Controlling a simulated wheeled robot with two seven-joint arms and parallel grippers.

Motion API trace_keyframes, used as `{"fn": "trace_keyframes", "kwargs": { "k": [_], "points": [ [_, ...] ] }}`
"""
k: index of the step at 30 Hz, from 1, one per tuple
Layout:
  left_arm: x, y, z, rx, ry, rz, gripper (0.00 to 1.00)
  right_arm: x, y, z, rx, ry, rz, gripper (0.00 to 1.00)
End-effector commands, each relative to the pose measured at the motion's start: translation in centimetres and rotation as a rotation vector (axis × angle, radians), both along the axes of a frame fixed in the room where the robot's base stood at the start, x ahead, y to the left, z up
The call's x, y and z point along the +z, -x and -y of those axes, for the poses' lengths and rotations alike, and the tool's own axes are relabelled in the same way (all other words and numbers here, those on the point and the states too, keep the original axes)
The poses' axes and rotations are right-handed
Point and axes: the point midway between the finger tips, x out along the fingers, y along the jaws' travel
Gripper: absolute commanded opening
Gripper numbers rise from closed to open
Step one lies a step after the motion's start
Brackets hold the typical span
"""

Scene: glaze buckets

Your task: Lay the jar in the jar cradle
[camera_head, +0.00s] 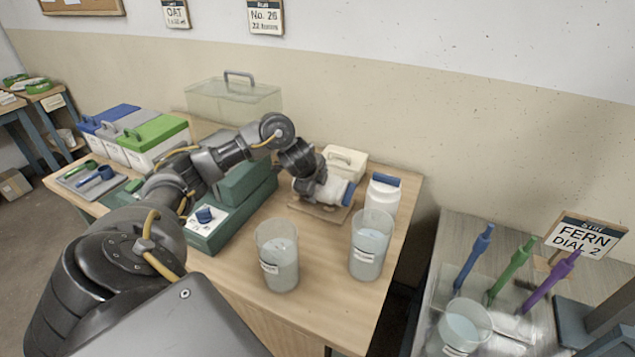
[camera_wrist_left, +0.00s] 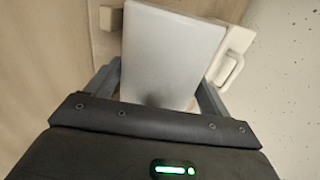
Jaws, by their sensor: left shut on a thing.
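My left gripper (camera_head: 312,188) is shut on a white jar (camera_head: 337,192) with a blue lid, near the back of the wooden table. The jar lies on its side, lid end toward the right, and is partly hidden by the gripper. In the left wrist view the jar (camera_wrist_left: 172,50) fills the space between the two fingers (camera_wrist_left: 160,88). A flat brown base, which looks like the jar cradle (camera_head: 318,211), shows directly below the jar. I cannot tell whether the jar touches it. My right gripper is not in view.
A second white jar with a blue lid (camera_head: 383,194) stands upright close to the right. A cream box with a handle (camera_head: 345,160) is behind. Two clear buckets (camera_head: 278,262) (camera_head: 369,249) stand in front. A green case (camera_head: 232,218) lies to the left.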

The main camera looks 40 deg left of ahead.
Motion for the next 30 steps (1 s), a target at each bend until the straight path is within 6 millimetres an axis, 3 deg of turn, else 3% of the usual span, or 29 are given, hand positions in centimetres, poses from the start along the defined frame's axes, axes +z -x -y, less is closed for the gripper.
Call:
{"fn": "trace_keyframes", "kwargs": {
  "k": [13,14,18,25,30],
  "points": [
    [0.3,-0.1,0.0,0.002,0.0,0.007,0.45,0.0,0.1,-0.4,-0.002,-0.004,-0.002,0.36],
    [0.3,-0.1,0.0,0.002,0.0,0.007,0.82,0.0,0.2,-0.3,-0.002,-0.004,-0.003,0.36],
    [0.2,-0.1,0.0,0.002,0.001,0.006,1.0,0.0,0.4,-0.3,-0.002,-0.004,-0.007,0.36],
    [-0.1,0.1,0.0,-0.001,0.0,-0.003,1.0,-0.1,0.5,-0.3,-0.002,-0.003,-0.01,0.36],
    [1.6,0.8,0.3,-0.002,-0.001,0.002,1.0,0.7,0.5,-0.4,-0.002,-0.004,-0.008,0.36]
  ]
}}
